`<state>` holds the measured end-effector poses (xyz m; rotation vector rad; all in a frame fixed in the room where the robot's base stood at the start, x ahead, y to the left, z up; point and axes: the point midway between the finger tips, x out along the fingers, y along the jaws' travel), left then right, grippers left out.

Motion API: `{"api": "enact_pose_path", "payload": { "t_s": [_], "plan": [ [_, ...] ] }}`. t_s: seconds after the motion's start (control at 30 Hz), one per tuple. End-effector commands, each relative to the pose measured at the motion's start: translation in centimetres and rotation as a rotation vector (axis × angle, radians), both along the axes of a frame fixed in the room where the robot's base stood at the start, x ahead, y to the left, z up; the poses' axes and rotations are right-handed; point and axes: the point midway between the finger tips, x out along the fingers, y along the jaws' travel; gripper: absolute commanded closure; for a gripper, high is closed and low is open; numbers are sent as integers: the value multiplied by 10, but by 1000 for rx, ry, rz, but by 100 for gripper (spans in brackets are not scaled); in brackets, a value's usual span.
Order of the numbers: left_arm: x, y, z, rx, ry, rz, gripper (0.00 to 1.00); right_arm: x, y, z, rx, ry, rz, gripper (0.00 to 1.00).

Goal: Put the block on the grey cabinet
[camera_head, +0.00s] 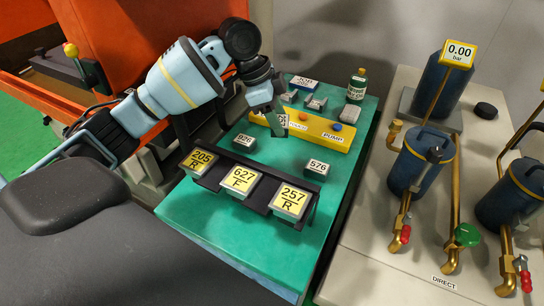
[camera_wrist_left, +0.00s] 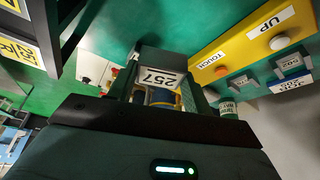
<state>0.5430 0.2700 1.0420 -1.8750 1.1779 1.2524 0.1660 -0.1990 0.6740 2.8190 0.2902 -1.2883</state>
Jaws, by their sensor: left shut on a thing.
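My left gripper (camera_head: 277,121) is over the green table (camera_head: 225,215), by the left end of the yellow button panel. It is shut on a small grey block with a white label (camera_head: 283,120). In the left wrist view the label of this block (camera_wrist_left: 160,77) reads 257, and the block sits between the fingers. From the head view I cannot tell its height over the table. The light grey cabinet (camera_head: 365,265) stands to the right of the table, with a gap between them. My right gripper is not in view.
A black rack (camera_head: 255,200) with yellow-labelled holders 205, 627 and 257 stands on the table. Loose blocks 926 (camera_head: 244,142) and 576 (camera_head: 316,169) lie near it. The yellow panel (camera_head: 318,134) and a bottle (camera_head: 357,86) are behind. Blue cylinders (camera_head: 419,158) and brass pipes occupy the cabinet; its front left is clear.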

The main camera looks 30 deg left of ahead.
Motion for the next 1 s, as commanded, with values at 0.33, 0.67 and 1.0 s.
{"api": "enact_pose_path", "payload": {
  "t_s": [0.33,0.67,1.0],
  "plan": [
    [0,0,-10,-2,-1,0,89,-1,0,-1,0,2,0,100],
    [0,0,-49,-1,-3,0,89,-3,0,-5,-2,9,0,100],
    [0,0,-80,0,0,1,89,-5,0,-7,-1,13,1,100]
  ]
}}
